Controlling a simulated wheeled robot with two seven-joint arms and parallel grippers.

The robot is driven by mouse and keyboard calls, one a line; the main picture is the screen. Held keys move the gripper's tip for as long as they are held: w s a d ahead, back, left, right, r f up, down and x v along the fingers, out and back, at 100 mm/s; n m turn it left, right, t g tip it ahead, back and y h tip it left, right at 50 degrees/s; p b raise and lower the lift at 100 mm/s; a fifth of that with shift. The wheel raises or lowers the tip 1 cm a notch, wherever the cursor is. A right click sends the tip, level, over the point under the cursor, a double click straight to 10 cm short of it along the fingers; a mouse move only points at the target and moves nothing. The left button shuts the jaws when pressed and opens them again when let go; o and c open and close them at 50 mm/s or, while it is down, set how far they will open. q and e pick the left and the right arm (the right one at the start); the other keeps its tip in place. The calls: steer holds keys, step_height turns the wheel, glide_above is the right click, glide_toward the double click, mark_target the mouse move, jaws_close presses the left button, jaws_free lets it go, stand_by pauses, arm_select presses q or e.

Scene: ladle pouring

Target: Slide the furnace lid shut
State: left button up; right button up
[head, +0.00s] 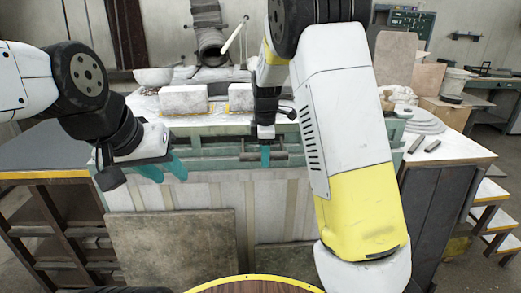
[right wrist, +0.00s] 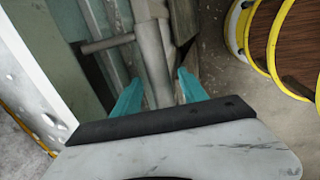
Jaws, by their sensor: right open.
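The furnace (head: 185,215) is a wide pale block with a greenish metal rim and whitish top, in the middle of the head view. A grey metal handle bar (head: 280,156) lies along its front upper edge; I cannot tell the lid's outline or how far it is shut. My right gripper (head: 265,160) points down at this bar. In the right wrist view its teal fingers (right wrist: 158,92) are apart, with the grey bar (right wrist: 155,62) between them, not clamped. My left gripper (head: 168,174) has its teal fingers apart and empty, in front of the furnace's left front edge.
Pale blocks (head: 183,99) and a white bowl (head: 153,77) stand on top. A dark round-mouthed vessel (head: 212,47) is behind. A grey panel (head: 172,250) leans against the front. Wooden shelving (head: 60,225) stands left, and a cabinet (head: 440,190) right.

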jaws_close()
steer(key=shift+r, duration=0.1)
stand_by(1.2)
